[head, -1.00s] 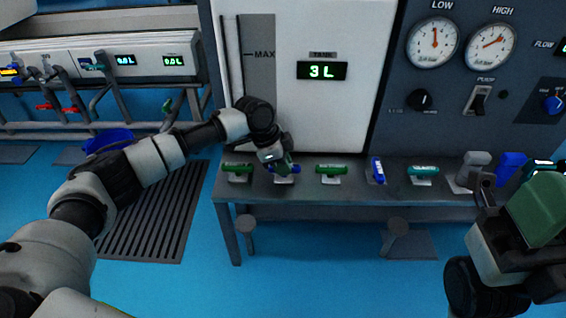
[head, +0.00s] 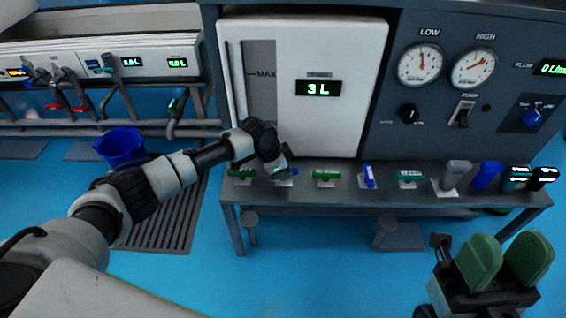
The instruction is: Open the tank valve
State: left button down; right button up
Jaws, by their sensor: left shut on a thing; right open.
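The white tank (head: 300,90) has a MAX level strip and a display (head: 318,88) reading 3 L. Below it, a row of valve handles stands on a grey shelf (head: 400,197). My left gripper (head: 281,170) is shut on a blue valve handle (head: 293,172), second from the left, and mostly hides it. Green handles (head: 242,174) and (head: 327,175) sit on either side. Farther right are a slanted blue handle (head: 369,177) and a teal one (head: 411,177). My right gripper (head: 505,258), with green finger pads, is open and empty in front of the shelf.
Low and high gauges (head: 420,64), a black knob (head: 408,113), a pump switch (head: 462,113) and a blue knob (head: 532,116) are on the right panel. A blue bucket (head: 121,147) stands at left behind my arm. Blue floor (head: 330,280) is clear in front.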

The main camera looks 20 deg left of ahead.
pick_arm(q)
jog(key=shift+r+n+p, duration=0.15)
jog(key=shift+n+p, duration=0.35)
jog(key=shift+p, duration=0.45)
jog(key=shift+s+n+y+p, duration=0.1)
jog(key=shift+n+y+p, duration=0.2)
jog(key=shift+n+p, duration=0.6)
pick_arm(e)
jog(key=w+f+g+h, duration=0.4)
jog(key=w+f+g, duration=0.4)
jog(key=w+g, duration=0.3)
pick_arm(q)
jog(key=p, duration=0.2)
jog(key=shift+n+t+p, duration=0.3)
jog(key=shift+t, duration=0.1)
jog(key=shift+n+y+p, duration=0.4)
jog(key=shift+n+p, duration=0.1)
jog(key=shift+p, duration=0.3)
pick_arm(e)
jog(key=s+d+f+g+h, duration=0.2)
jog(key=s+f+g, duration=0.5)
jog(key=f+g, duration=0.4)
jog(key=shift+d+f+g+h, duration=0.4)
jog(key=shift+g+h, duration=0.1)
jog(key=shift+g, duration=0.2)
pick_arm(q)
jog(key=c, duration=1)
grip_release()
pick_arm(e)
jog(key=shift+s+r, duration=0.1)
